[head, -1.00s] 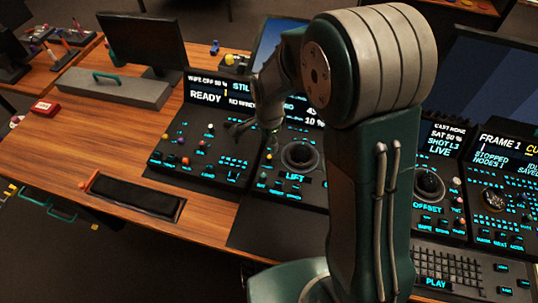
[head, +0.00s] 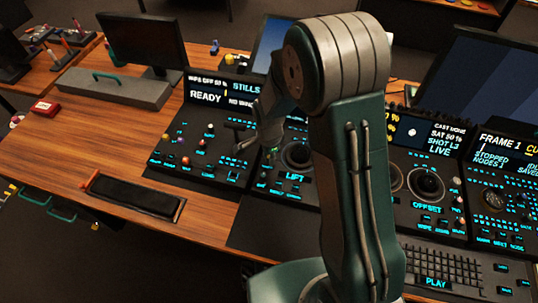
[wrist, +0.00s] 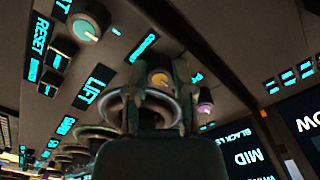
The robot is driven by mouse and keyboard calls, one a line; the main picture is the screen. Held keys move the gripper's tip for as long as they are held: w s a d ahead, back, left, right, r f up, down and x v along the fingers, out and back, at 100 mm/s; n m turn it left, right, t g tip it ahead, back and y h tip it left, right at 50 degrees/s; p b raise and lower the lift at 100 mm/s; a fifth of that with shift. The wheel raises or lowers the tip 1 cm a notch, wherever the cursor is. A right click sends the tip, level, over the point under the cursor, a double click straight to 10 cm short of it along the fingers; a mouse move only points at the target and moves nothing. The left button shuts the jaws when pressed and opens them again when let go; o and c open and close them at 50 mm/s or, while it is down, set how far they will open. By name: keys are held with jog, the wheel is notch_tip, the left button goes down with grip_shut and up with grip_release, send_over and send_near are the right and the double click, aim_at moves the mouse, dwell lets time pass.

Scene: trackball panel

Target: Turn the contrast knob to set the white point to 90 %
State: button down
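In the wrist view a small yellow-capped knob (wrist: 160,78) shows between the two fingers of my gripper (wrist: 158,100). A small label (wrist: 143,47) beside it is too blurred to read surely, so I cannot confirm that this is the contrast knob. The fingers stand apart, one on each side of the knob in the picture; contact cannot be told. In the head view my gripper (head: 255,150) is low over the panel, left of the LIFT trackball (head: 297,155). My arm hides the white point reading.
In the wrist view a pale-capped knob (wrist: 87,28) and a purple knob (wrist: 205,108) are nearby. A left button panel (head: 190,158), a joystick (head: 236,125) and the OFFSET trackball (head: 428,183) crowd the console. The wooden desk (head: 110,145) at left has free room.

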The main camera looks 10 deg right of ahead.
jog(key=shift+w+n, duration=0.1)
jog(key=shift+n, duration=0.2)
jog(key=n, duration=1.2)
jog(key=shift+n, duration=0.4)
jog(key=n, duration=0.6)
jog(key=shift+w, duration=0.1)
jog(key=n, duration=0.7)
jog(key=shift+r, duration=0.1)
